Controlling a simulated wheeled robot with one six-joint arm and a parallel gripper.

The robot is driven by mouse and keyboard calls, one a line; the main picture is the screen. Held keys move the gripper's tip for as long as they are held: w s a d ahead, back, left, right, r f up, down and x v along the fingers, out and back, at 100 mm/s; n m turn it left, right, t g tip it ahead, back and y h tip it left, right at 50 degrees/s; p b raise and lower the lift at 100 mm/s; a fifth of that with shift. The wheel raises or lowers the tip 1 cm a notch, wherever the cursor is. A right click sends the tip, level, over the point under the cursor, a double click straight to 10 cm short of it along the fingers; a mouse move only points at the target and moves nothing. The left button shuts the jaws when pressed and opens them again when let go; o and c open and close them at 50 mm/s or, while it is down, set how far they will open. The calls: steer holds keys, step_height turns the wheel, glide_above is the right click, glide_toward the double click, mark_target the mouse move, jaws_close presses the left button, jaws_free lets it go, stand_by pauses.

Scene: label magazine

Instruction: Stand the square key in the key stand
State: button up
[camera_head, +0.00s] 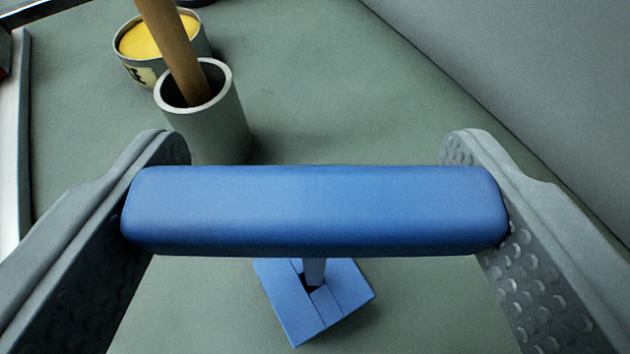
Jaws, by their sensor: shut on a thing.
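The square key (314,210) shows as a wide blue rounded handle bar lying across the middle of the view. My gripper (314,205) is shut on the two ends of this bar, one finger on each side. A short length of the key's narrow shaft (314,271) points down below the handle. Under it is the blue key stand (342,295), a small square block turned at an angle on the green surface. A dark opening shows in the stand beside the shaft's lower end. I cannot tell whether the tip is inside the opening or above it. The handle hides the stand's far part.
A grey cup (222,130) holding a wooden stick (175,50) stands at the upper left. Behind it is a round tin with a yellow top (145,38). A grey wall (540,80) runs along the right. The green surface (340,90) between them is clear.

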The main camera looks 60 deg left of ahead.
steer(key=shift+f, duration=0.3)
steer(key=shift+r, duration=0.25)
stand_by(0.4)
